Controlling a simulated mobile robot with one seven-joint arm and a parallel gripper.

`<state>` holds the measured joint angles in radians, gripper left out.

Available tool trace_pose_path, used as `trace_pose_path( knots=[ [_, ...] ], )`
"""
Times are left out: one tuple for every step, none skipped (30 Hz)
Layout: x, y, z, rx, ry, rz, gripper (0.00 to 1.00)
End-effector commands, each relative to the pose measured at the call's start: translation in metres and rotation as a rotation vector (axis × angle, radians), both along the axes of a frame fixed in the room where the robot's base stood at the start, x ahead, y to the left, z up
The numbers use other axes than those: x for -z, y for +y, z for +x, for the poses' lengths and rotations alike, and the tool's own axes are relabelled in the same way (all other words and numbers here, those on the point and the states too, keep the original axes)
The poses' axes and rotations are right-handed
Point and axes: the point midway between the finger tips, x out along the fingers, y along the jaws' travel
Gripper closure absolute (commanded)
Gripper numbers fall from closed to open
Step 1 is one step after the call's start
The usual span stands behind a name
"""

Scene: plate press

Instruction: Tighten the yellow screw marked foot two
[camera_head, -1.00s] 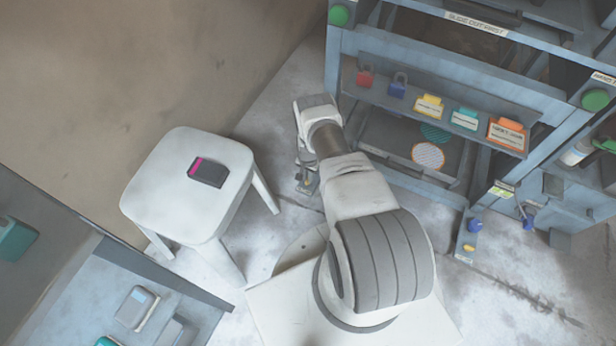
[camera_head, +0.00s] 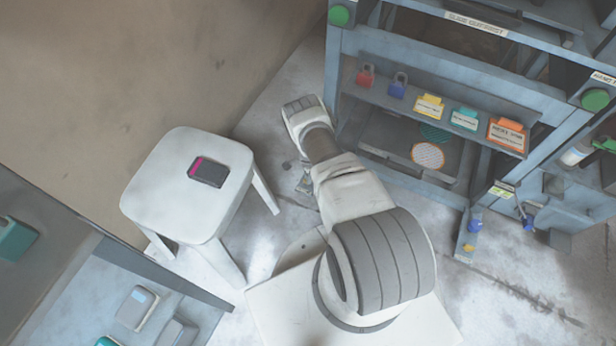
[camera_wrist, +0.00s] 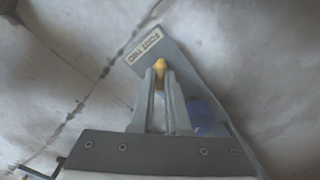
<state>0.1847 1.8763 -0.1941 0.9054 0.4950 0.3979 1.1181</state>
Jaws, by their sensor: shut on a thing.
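In the wrist view, a yellow screw (camera_wrist: 160,66) stands on a grey foot plate (camera_wrist: 172,50) whose label reads "FOOT TWO" (camera_wrist: 145,46). My gripper (camera_wrist: 160,72) is shut on the yellow screw, its two fingers on either side of the head. The fingers hide the screw's lower part. A blue knob (camera_wrist: 203,117) sits on the same plate, to the right of the fingers and partly behind them. In the head view my arm reaches to the floor left of the press, and I cannot make out the fingers or the screw there.
The blue press frame (camera_head: 335,95) stands right of my arm, with padlocks and tags on its rail. A white stool (camera_head: 170,205) with a dark device (camera_head: 208,172) stands to the left. Another foot (camera_head: 468,235) with blue and yellow parts is at the right.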

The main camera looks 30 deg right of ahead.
Motion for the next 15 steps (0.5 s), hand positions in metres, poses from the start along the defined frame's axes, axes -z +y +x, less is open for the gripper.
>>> trace_pose_path(
  knots=[
    [0.0001,0.0005,-0.0002,0.043,0.001,-0.001,1.00],
    [0.0001,0.0005,-0.0001,0.072,0.001,-0.001,1.00],
    [0.0001,0.0003,-0.0003,0.109,0.001,-0.001,1.00],
    [0.0002,0.0003,-0.0003,0.137,0.001,-0.001,1.00],
    [0.0002,0.0004,-0.0002,0.167,0.001,-0.001,1.00],
    [0.0002,0.0005,-0.0003,0.204,0.001,-0.001,1.00],
    [0.0002,0.0005,-0.0003,0.234,0.001,0.000,1.00],
    [0.0002,0.0004,-0.0004,0.262,0.001,0.000,1.00],
    [0.0002,0.0002,-0.0005,0.299,0.001,-0.001,1.00],
    [0.0002,0.0003,-0.0005,0.327,0.001,-0.001,1.00],
    [0.0002,0.0005,-0.0004,0.356,0.001,-0.001,1.00],
    [0.0002,0.0007,-0.0004,0.391,0.002,0.000,1.00],
    [0.0002,0.0008,-0.0004,0.418,0.002,0.000,1.00],
    [0.0002,0.0009,-0.0004,0.443,0.002,0.000,1.00],
    [0.0002,0.0007,-0.0004,0.476,0.002,-0.001,1.00]
  ],
)
